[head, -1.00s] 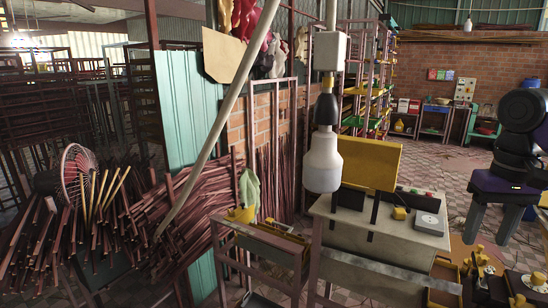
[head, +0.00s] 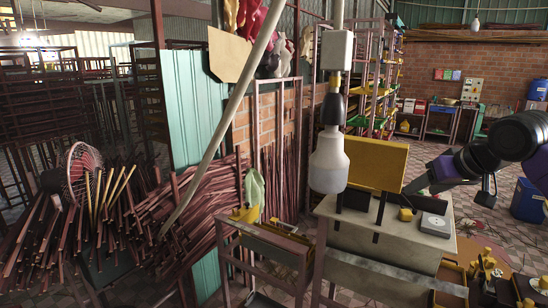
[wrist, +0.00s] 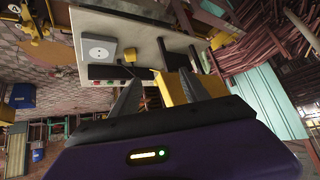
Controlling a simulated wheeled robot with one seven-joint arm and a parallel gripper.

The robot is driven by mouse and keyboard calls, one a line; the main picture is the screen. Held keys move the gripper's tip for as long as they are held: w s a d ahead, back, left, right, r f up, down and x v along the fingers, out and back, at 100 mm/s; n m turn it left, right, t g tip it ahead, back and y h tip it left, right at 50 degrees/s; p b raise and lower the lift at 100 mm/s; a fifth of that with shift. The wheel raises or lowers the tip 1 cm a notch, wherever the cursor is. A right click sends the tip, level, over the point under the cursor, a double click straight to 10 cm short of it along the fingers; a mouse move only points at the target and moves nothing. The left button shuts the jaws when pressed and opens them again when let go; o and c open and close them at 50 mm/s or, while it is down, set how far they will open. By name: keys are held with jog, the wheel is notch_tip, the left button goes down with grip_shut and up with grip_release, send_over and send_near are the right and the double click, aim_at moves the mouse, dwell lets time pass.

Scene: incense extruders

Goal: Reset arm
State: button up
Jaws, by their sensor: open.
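My gripper (wrist: 160,92) is open and empty in the wrist view, its two grey fingers spread apart. In the head view my arm reaches in from the right edge, with my gripper (head: 418,184) just to the right of the yellow panel (head: 378,165). The grey-white machine table (head: 375,228) lies below and left of my gripper. On its top are a small yellow block (head: 405,215) and a white square plate with a round disc (head: 436,224). The plate also shows in the wrist view (wrist: 98,48), upside down.
A hanging lamp (head: 329,165) stands out left of the yellow panel. A low wooden table with small brass pieces (head: 497,275) is at the lower right. Incense bundles (head: 195,205) and a fan (head: 83,165) fill the left.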

jog(key=w+a+t+y, duration=0.3)
jog(key=a+t, duration=0.2)
jog(key=a, duration=0.6)
jog(key=s+a+f+m+t, duration=0.2)
jog(key=s+a+t, duration=0.2)
jog(key=s+t, duration=0.15)
jog(key=s+a+f+g+h, duration=0.1)
jog(key=s+f, duration=0.6)
jog(key=s, duration=1)
jog(key=s+a+f+n+g+h, duration=0.1)
jog(key=s+f, duration=0.6)
jog(key=s, duration=1.1)
jog(key=s+a+f+g+h, duration=0.1)
jog(key=s+f, duration=0.6)
jog(key=s, duration=1)
jog(key=shift+s+f+n+g+h, duration=0.15)
jog(key=shift+n+g+h, duration=0.15)
jog(key=shift+g+h, duration=0.4)
